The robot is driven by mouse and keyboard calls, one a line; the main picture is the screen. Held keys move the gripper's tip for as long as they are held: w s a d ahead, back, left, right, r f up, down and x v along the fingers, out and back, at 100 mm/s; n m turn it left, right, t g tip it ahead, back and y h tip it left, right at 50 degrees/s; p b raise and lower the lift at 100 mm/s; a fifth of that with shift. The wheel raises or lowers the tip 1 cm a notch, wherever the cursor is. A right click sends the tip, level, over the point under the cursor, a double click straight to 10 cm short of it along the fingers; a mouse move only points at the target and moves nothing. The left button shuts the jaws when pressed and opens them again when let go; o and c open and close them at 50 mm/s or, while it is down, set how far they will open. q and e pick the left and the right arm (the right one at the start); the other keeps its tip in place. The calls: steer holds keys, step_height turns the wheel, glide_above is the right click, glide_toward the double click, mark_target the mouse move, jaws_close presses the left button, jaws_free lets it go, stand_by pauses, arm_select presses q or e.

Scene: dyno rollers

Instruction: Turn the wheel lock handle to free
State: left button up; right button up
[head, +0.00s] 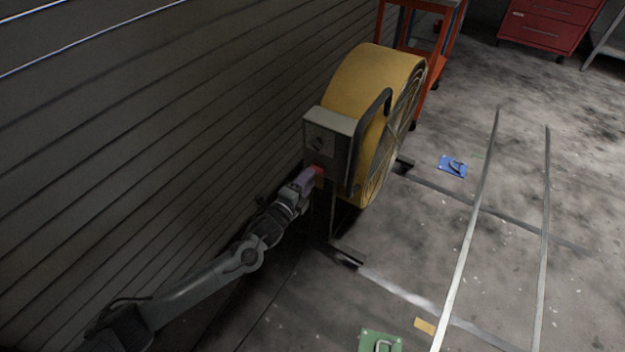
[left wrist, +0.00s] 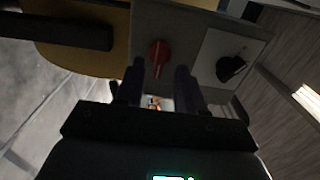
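A red handle or knob (head: 319,171) sits low on the grey box (head: 330,122) at the side of a yellow drum-shaped fan (head: 362,80). In the left wrist view the red handle (left wrist: 158,54) stands upright on the panel, just ahead of my fingertips. My left gripper (head: 308,180) reaches up to the box from the lower left. Its two dark fingers (left wrist: 160,78) are apart, with the red handle centred between and beyond their tips; contact cannot be told. I cannot tell whether this red handle is the wheel lock handle. My right gripper is not in view.
A black knob (left wrist: 231,68) is on a pale plate beside the red handle. A blue plate (head: 453,166) and a green plate (head: 380,341), each with a handle, lie on the floor by metal rails (head: 466,240). A slatted wall (head: 130,150) runs close along my left arm.

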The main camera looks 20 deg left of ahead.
mark_target(317, 169)
arm_select(q)
steer(key=shift+w+d+b, duration=0.15)
steer(key=shift+w+b, duration=0.1)
steer(key=shift+w, duration=0.45)
steer(key=shift+w+d+b, duration=0.15)
steer(key=shift+w+b, duration=0.05)
steer(key=shift+w, duration=0.45)
jaws_close()
